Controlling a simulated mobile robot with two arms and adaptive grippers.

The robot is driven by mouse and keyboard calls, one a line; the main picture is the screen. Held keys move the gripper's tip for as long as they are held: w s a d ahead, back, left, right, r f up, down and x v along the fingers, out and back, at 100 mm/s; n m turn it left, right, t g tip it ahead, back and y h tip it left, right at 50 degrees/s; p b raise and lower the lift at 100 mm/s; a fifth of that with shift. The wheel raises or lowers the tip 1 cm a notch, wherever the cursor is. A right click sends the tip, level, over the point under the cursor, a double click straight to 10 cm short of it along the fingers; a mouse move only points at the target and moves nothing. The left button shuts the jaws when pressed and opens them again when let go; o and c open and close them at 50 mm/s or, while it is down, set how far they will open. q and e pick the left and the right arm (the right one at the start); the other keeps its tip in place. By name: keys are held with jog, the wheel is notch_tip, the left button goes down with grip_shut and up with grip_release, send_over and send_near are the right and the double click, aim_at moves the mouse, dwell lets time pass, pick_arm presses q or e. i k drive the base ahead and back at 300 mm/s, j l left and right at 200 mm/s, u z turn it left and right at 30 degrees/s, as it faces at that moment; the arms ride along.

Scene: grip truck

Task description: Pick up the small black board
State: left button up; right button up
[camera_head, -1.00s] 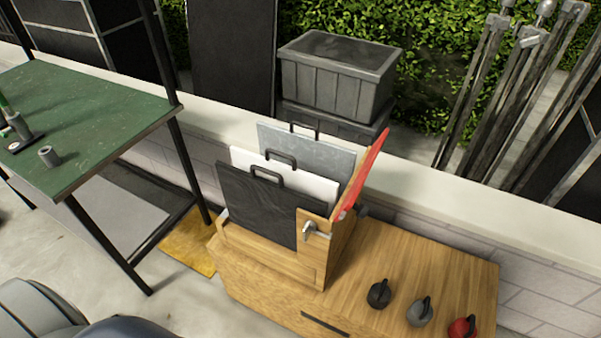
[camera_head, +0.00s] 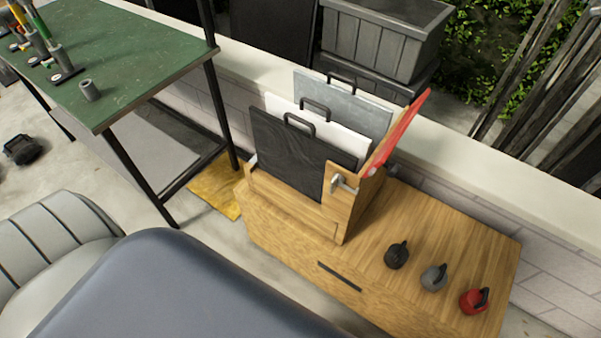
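A black board (camera_head: 295,155) with a dark loop handle (camera_head: 299,125) on its top edge stands in the front slot of a wooden rack (camera_head: 345,205). A white board (camera_head: 343,145) and a grey board (camera_head: 345,105), each with a handle, stand behind it. A red board (camera_head: 400,130) leans at the rack's right side. A small black kettlebell-shaped piece (camera_head: 397,256) sits on the wooden cabinet (camera_head: 430,215). Neither of my grippers is in view.
A grey kettlebell-shaped piece (camera_head: 433,277) and a red one (camera_head: 473,300) sit beside the black one. A green-topped table (camera_head: 130,75) stands left. A grey seat (camera_head: 55,255) and a dark blue rounded surface (camera_head: 180,290) fill the front. A low wall (camera_head: 480,185) runs behind.

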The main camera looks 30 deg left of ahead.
aim_at(294, 156)
jog(key=k+j+u, duration=0.1)
jog(key=u, duration=0.3)
jog(key=j+u, duration=0.1)
jog(key=u, duration=0.25)
jog(key=k+j+u, duration=0.1)
jog(key=u, duration=0.3)
jog(key=j+u, duration=0.35)
jog(key=k+l, duration=0.05)
jog(key=l, duration=0.05)
